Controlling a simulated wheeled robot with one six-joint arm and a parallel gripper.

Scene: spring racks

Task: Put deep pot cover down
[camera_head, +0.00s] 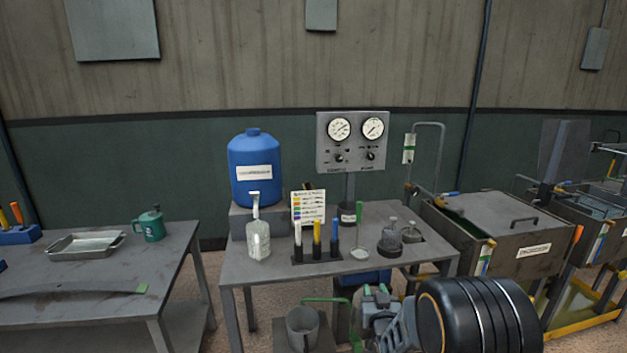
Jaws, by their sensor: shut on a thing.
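My gripper (376,294) is low in the head view, in front of the middle table's front edge. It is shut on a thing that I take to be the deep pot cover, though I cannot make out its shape. A thin green bar (328,300) runs beside my gripper on its left and bends downward. I cannot tell if it belongs to the held thing. A grey open pot (302,327) stands on a low dark stand just left of my gripper. My own black arm link hides the area to the right.
Lidded tanks (516,263) stand at right.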

